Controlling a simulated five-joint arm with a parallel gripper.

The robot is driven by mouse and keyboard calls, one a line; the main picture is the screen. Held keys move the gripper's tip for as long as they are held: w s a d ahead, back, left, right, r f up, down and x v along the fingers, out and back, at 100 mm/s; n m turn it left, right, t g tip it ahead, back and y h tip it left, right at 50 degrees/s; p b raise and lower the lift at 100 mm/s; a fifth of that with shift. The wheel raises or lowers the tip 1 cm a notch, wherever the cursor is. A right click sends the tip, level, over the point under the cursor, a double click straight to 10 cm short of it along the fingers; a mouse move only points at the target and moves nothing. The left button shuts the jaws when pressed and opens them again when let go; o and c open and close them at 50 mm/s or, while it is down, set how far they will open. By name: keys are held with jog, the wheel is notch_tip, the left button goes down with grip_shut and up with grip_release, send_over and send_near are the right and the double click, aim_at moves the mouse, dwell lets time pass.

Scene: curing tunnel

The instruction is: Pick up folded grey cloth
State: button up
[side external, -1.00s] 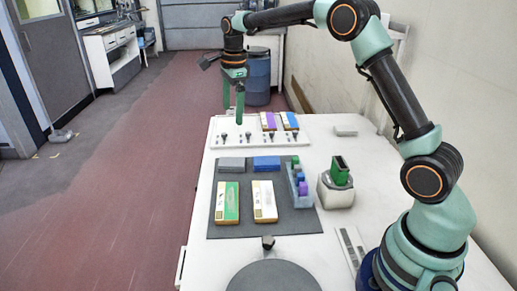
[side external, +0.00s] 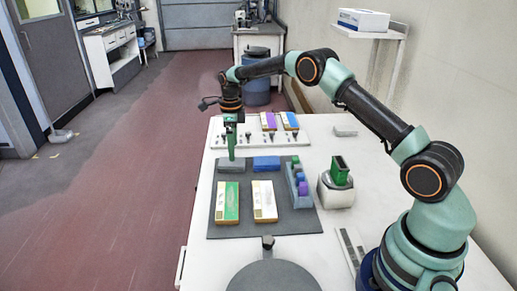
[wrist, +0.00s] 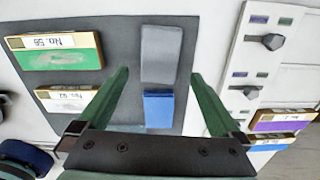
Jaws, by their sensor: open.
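The folded grey cloth (side external: 231,166) lies flat at the far left of the dark mat (side external: 247,226). In the wrist view the grey cloth (wrist: 161,53) lies ahead of and between the fingertips, next to the folded blue cloth (wrist: 158,110). The blue cloth (side external: 266,163) is to its right in the side view. My gripper (side external: 231,156) is open and points down over the grey cloth; whether the tips touch it I cannot tell. In the wrist view my gripper (wrist: 161,74) has its green fingers spread wide, with nothing held.
Two labelled boxes, one green (side external: 228,203) and one cream (side external: 264,201), lie nearer on the mat. A blue-grey rack (side external: 297,185) stands at the mat's right side. A white panel with several knobs (side external: 261,134) is behind. A green-topped device (side external: 337,184) stands right.

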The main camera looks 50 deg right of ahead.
aim_at(237, 162)
jog(key=f, duration=0.2)
jog(key=s+f, duration=0.1)
jog(key=f, duration=0.1)
jog(key=shift+d+f, duration=0.1)
jog(key=shift+d, duration=0.2)
jog(key=shift+f, duration=0.5)
jog(key=c, duration=1.3)
